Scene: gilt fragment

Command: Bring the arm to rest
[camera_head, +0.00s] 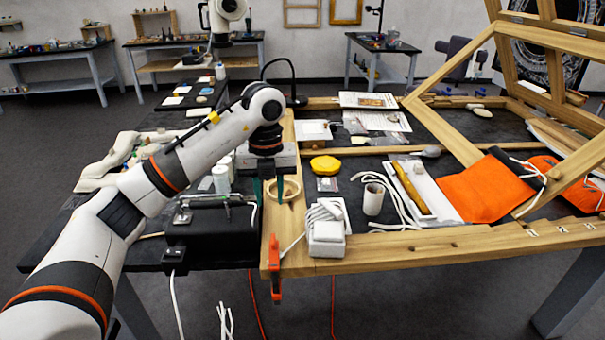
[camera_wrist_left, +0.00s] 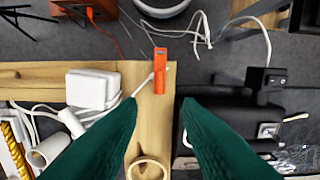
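My left arm comes in from the lower left in the head view and bends down at the wrist. My left gripper (camera_head: 269,192) points down over the left edge of the wooden frame, above and near a pale ring (camera_head: 284,190). Its two dark green fingers are apart with nothing between them. In the left wrist view the left gripper (camera_wrist_left: 157,103) is also open, and the ring (camera_wrist_left: 147,168) shows between the fingers. I cannot tell how high the tips are above the wood. My right gripper is not in view.
A black box (camera_head: 212,236) is left of the gripper; an orange clamp (camera_head: 274,268) grips the frame's front corner. A white block (camera_head: 327,236), yellow disc (camera_head: 325,165), white cup (camera_head: 374,199) and orange cloth (camera_head: 486,189) lie to the right. A tilted wooden frame (camera_head: 446,127) rises there.

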